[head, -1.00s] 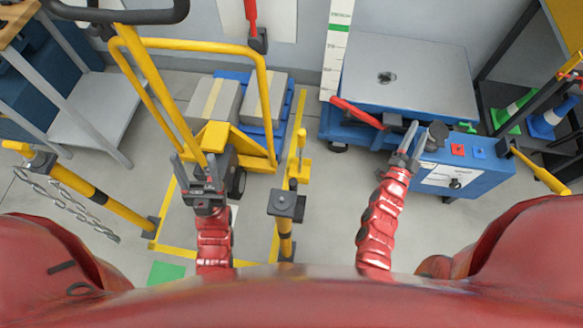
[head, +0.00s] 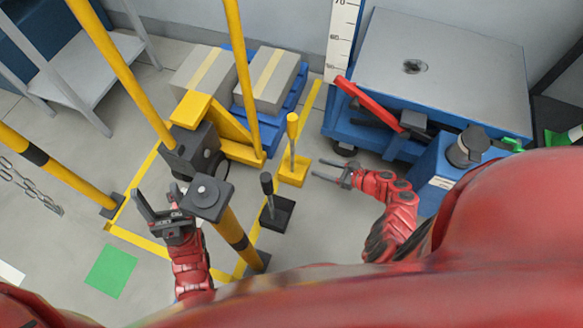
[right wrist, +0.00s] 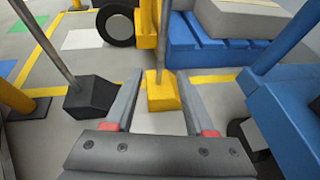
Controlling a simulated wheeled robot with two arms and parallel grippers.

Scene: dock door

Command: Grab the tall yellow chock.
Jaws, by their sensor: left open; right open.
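The tall yellow chock (head: 293,168) stands on the floor in the head view, a yellow block with an upright handle. It also shows in the right wrist view (right wrist: 162,95), ahead and between the fingers in the picture. My right gripper (head: 318,169) is open, just right of the chock, its fingers pointing toward it. My left gripper (head: 157,200) is open and empty, beside a black-topped yellow post.
A black chock (head: 277,213) with a handle stands just in front of the yellow one. The black-topped post (head: 209,196) rises to its left. A blue lift table (head: 440,70) stands right; a pallet truck (head: 212,130) with boxes stands behind left.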

